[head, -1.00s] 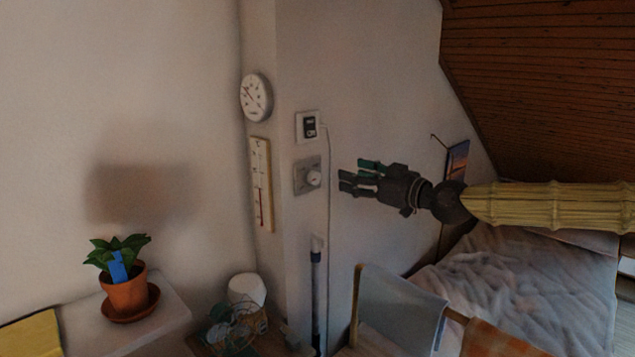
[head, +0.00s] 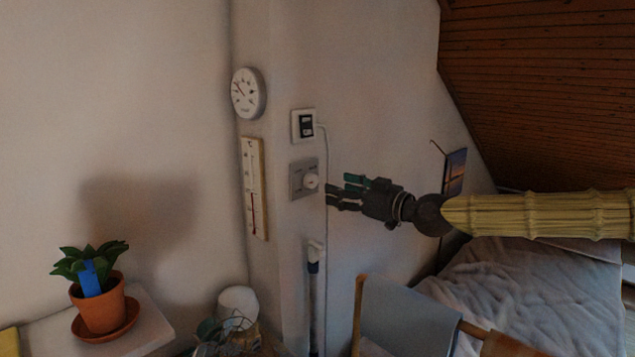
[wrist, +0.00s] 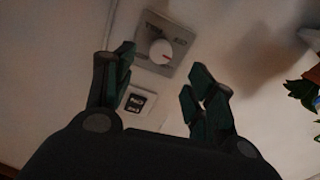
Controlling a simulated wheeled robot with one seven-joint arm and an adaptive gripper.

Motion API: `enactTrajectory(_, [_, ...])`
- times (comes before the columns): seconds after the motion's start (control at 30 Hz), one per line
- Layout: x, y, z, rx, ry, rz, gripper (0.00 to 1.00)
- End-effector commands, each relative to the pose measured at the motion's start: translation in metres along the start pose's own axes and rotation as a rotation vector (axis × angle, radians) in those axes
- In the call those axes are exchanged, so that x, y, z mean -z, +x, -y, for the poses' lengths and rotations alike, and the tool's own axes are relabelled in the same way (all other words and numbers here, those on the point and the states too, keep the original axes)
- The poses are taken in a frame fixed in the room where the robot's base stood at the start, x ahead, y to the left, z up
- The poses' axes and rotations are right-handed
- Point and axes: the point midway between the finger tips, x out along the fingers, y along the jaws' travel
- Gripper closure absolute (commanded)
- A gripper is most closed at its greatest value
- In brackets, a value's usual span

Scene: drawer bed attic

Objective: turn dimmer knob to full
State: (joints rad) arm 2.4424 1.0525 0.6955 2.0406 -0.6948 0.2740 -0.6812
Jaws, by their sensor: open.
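The dimmer knob (head: 311,182) is a round white knob on a grey square plate (head: 297,181), mounted on the narrow wall face. In the wrist view the knob (wrist: 161,51) has a red mark on its right side, and its plate (wrist: 178,33) carries small lettering too blurred to read. My gripper (head: 330,190) is open and empty, just right of the knob in the head view, fingers pointing at it. In the wrist view my gripper's fingers (wrist: 165,80) stand apart, with the knob ahead between and beyond them. No contact with the knob shows.
A white switch with a dark panel (head: 304,126) sits above the dimmer, with a cable running down beside it. A round dial (head: 247,94) and a thermometer (head: 254,188) hang to the left. A chair with a grey cloth (head: 405,318) stands below my arm.

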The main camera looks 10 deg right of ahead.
Motion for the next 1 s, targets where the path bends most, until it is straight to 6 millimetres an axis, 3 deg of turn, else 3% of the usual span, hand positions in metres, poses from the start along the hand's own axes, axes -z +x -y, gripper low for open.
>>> enactTrajectory(0.6, [0.001, 0.066, 0.001, 0.001, 0.001, 0.002, 0.45])
enactTrajectory(1.0, [-0.001, 0.085, 0.001, 0.001, 0.001, 0.0, 0.45])
